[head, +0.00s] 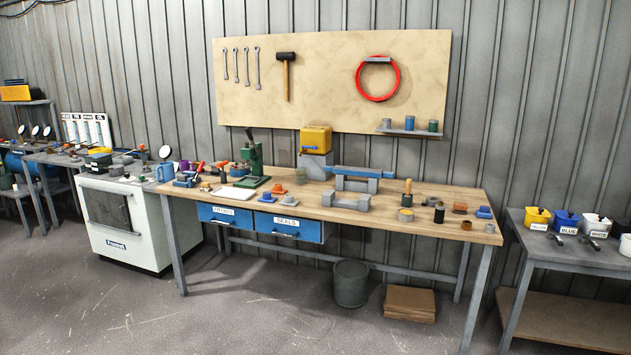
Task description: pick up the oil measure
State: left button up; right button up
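A blue jug-like vessel (164,173) stands upright on the right end of the white oven's top, close to the workbench's left end; it looks most like the oil measure, though it is small and I see no label on it. Neither of my grippers is in the head view.
The wooden workbench (460,206) carries a green press (252,165), a blue-and-grey fixture (357,174) and several small parts. The white oven (128,230) stands at its left. A grey bucket (350,284) and cardboard (409,304) lie beneath. The floor in front is clear.

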aim_at(301, 172)
jog(key=i+z, duration=0.25)
jog(key=i+j+z, duration=0.1)
jog(key=z, duration=0.2)
jog(key=i+j+z, duration=0.35)
jog(key=i+j, duration=1.25)
jog(key=j, duration=0.15)
jog(key=i+j+z, duration=0.1)
jog(key=i+j, duration=0.7)
jog(key=j, duration=0.2)
jog(key=i+j+z, duration=0.1)
jog(key=i+j, duration=0.3)
jog(key=j, duration=0.1)
